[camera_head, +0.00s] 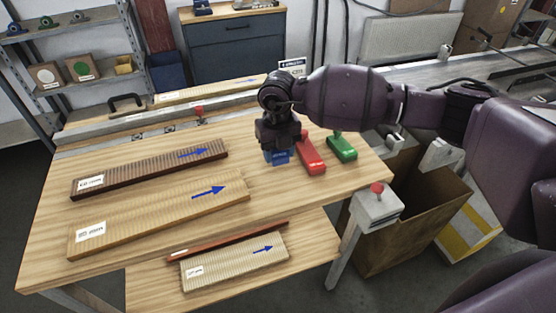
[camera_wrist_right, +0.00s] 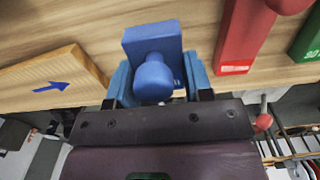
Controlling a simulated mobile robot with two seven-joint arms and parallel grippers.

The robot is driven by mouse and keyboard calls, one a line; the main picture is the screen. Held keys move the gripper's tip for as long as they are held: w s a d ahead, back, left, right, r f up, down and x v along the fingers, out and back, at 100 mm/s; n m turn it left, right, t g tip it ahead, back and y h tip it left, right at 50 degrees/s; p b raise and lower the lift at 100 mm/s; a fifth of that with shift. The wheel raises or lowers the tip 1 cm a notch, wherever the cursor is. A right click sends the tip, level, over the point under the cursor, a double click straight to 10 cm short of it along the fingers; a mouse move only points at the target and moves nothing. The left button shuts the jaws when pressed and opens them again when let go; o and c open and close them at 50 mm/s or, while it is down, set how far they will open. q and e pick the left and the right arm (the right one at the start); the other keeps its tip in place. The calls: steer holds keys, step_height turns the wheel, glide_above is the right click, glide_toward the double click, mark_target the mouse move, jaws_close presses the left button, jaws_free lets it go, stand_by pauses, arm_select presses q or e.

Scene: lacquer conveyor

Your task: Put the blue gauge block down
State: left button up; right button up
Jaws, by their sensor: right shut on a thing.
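The blue gauge block (camera_head: 277,157) shows just under my right gripper in the head view, at the right part of the wooden table (camera_head: 130,157). In the right wrist view the blue block (camera_wrist_right: 153,42) has a rounded knob, and my right gripper (camera_wrist_right: 153,88) is shut on it, with a finger on each side. I cannot tell whether the block's underside touches the table. My right gripper (camera_head: 277,148) points down and hides part of the block in the head view. My left gripper is not in view.
A red block (camera_head: 311,154) lies close to the right of the blue one, then a green block (camera_head: 342,149). Slatted racks with blue arrows, one dark (camera_head: 150,168) and one light (camera_head: 160,215), lie to the left. An open cardboard box (camera_head: 400,235) stands on the floor at right.

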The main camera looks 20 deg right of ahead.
mark_target(278, 152)
steer(key=shift+f, duration=1.7)
steer(key=shift+f, duration=0.15)
steer(key=o, duration=1.1)
step_height(278, 152, up, 12)
steer(key=shift+r, duration=0.2)
